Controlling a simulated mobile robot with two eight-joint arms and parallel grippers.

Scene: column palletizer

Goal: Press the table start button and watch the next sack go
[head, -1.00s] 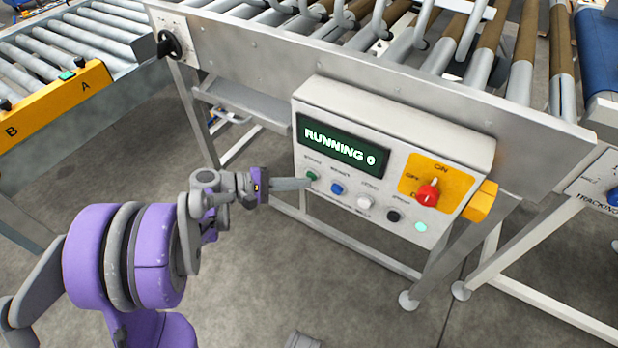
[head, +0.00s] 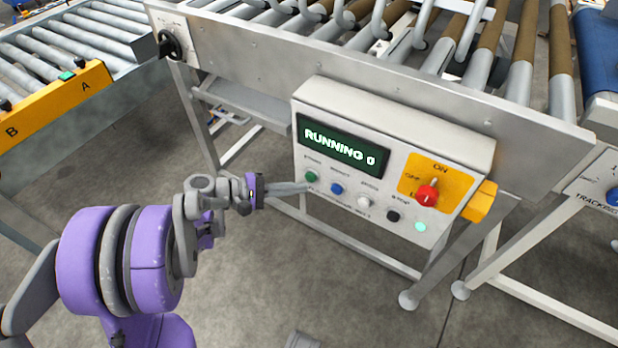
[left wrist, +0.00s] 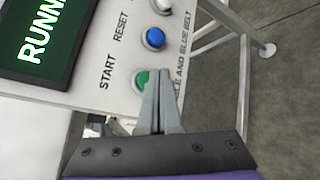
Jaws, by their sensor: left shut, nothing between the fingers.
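The green START button (head: 311,177) is at the left end of the button row on the grey control box (head: 400,112). It also shows in the left wrist view (left wrist: 141,79), partly covered by a finger. The box's display (head: 342,146) reads "RUNNING 0". My left gripper (head: 304,188) is shut and empty, its tips just below and left of the START button. They look slightly apart from it, though the exact gap is hard to tell. My right gripper is not in view. No sack is visible.
A blue RESET button (head: 337,188), a white button (head: 364,202) and a black button (head: 393,216) sit beside START. A red switch (head: 427,194) is on a yellow plate. The roller table (head: 300,52) is above; open floor lies below.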

